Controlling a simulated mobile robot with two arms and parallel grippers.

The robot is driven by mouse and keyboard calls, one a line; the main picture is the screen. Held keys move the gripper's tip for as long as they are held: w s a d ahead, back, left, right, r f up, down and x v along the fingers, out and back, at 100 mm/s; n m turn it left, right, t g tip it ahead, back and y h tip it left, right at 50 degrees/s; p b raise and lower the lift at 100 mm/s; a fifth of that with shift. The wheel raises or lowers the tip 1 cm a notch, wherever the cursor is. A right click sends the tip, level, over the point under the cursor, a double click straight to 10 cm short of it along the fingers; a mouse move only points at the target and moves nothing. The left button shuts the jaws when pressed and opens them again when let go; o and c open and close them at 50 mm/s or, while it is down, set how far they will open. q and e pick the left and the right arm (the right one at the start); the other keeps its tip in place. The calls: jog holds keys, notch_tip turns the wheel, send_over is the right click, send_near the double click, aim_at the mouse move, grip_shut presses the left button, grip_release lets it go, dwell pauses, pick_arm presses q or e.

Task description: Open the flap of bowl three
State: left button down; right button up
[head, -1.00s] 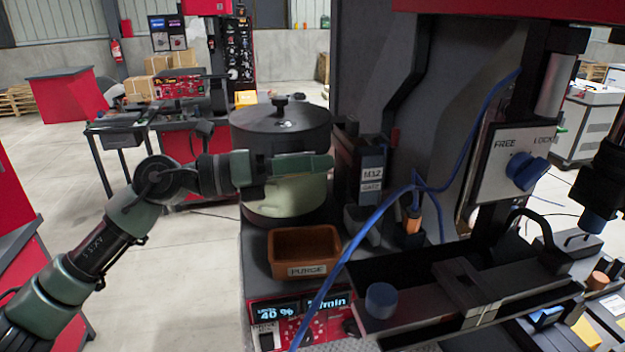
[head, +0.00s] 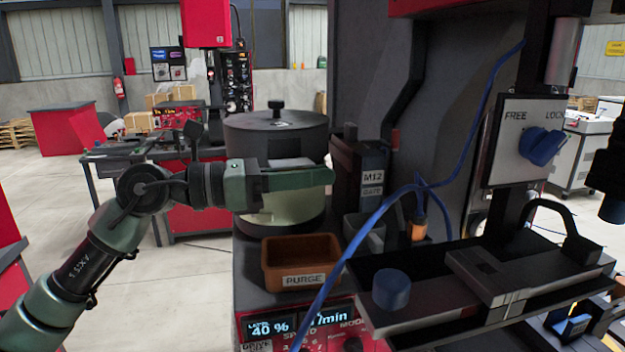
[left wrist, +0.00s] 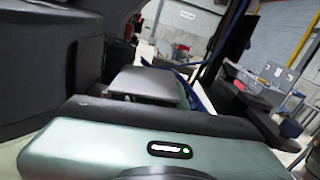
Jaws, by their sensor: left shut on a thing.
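The bowl feeder (head: 255,138) is a dark drum with a black knob on its lid, above a pale bowl (head: 285,218). No readable number shows on it. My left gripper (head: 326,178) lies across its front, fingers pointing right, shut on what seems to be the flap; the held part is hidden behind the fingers.
An orange PURGE bin (head: 300,262) stands below the bowl, above the control panel (head: 300,325). A dark M12 box (head: 358,170) is close right of the fingertips. A blue hose (head: 345,258) arches in front. A FREE/LOCK knob (head: 541,147) is at right.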

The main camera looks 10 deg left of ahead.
pick_arm(q)
jog(key=shift+f, duration=0.1)
jog(key=c, duration=1.5)
grip_release()
jog(key=shift+a, duration=0.1)
jog(key=shift+s+a, duration=0.1)
jog(key=shift+a, duration=0.25)
jog(key=b+v, duration=0.2)
jog(key=v, duration=0.5)
jog(key=shift+b, duration=0.35)
